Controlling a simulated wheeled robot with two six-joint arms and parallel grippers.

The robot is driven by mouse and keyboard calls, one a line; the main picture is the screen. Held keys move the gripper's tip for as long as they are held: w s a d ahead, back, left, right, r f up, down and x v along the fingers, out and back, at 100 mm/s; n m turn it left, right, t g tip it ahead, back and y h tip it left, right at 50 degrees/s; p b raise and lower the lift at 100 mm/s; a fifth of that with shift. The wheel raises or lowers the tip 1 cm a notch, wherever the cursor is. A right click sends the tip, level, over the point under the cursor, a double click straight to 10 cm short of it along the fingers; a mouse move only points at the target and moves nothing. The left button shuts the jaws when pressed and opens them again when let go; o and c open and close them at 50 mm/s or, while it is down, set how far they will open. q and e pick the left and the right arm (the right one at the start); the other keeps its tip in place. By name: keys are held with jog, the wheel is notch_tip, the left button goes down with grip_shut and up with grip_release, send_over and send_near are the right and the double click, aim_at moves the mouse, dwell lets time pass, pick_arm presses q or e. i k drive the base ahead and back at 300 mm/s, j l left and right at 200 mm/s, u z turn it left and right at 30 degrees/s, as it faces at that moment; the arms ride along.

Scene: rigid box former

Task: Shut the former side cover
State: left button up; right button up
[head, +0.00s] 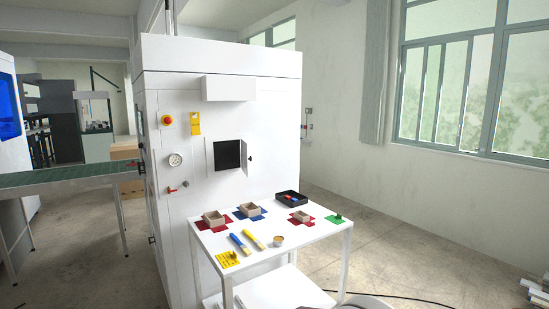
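The former (215,90) is a tall white cabinet in the middle of the head view. A dark square opening (227,154) shows in its front face. A small white cover (243,158) stands open at the right edge of this opening, swung out from the face and seen nearly edge-on. A small dark knob or latch (250,158) shows on the cover. Neither of my grippers is in view.
A white table (303,236) stands close in front of the former, below the opening. A green conveyor (70,174) runs at left.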

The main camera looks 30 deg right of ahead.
aim_at(247, 157)
jog(key=i+l, duration=0.1)
jog(key=l, duration=3.4)
jog(key=i, duration=0.05)
